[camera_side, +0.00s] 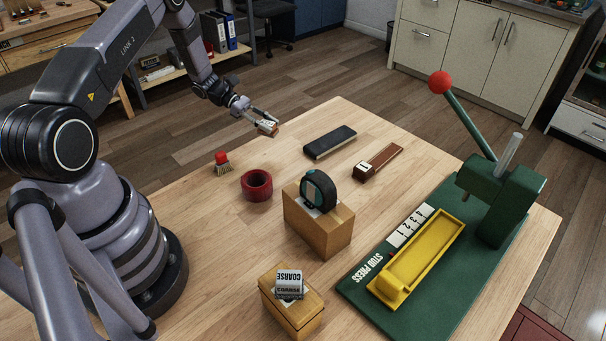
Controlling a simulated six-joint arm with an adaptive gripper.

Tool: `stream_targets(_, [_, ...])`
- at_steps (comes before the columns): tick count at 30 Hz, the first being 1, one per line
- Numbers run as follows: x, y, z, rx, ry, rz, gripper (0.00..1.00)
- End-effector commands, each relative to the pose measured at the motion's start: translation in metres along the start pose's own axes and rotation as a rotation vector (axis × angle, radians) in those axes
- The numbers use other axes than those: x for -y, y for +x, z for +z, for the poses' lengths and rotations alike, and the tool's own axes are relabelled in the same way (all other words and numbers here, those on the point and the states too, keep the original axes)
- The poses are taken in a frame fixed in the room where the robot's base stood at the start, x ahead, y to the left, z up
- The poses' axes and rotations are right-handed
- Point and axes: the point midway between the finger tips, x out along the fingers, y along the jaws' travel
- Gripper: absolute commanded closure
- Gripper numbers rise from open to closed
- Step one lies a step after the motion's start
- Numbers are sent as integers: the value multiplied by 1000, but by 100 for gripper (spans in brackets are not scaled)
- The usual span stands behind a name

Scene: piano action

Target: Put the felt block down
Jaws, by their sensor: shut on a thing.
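My gripper (262,117) is in the air over the far left part of the wooden table, to the left of the black bar. It is shut on a small block with a pale, marked face and brownish edge, which I take for the felt block (268,128). The block is tilted and appears clear of the table. The fingers hide part of it, and its marking is too small to read.
A red-topped brush (222,163), maroon ring (257,185), black bar (330,142) and brown wooden piece (378,162) lie nearby. Wooden boxes (334,235) carry a round teal-black device (318,190) and a COARSE block (289,284). A green press (470,235) with yellow tray stands right.

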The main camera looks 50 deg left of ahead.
Motion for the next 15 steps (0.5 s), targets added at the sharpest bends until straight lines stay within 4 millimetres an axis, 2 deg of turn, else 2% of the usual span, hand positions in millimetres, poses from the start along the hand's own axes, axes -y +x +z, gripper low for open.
stream_targets(3, [-15, 9, -16, 0, 2, -1, 100])
stream_targets(6, [-21, 12, -22, -1, 1, 0, 100])
stream_targets(10, [-28, 16, -30, 0, 2, 0, 100])
stream_targets(15, [-28, 26, -53, -1, -1, 0, 100])
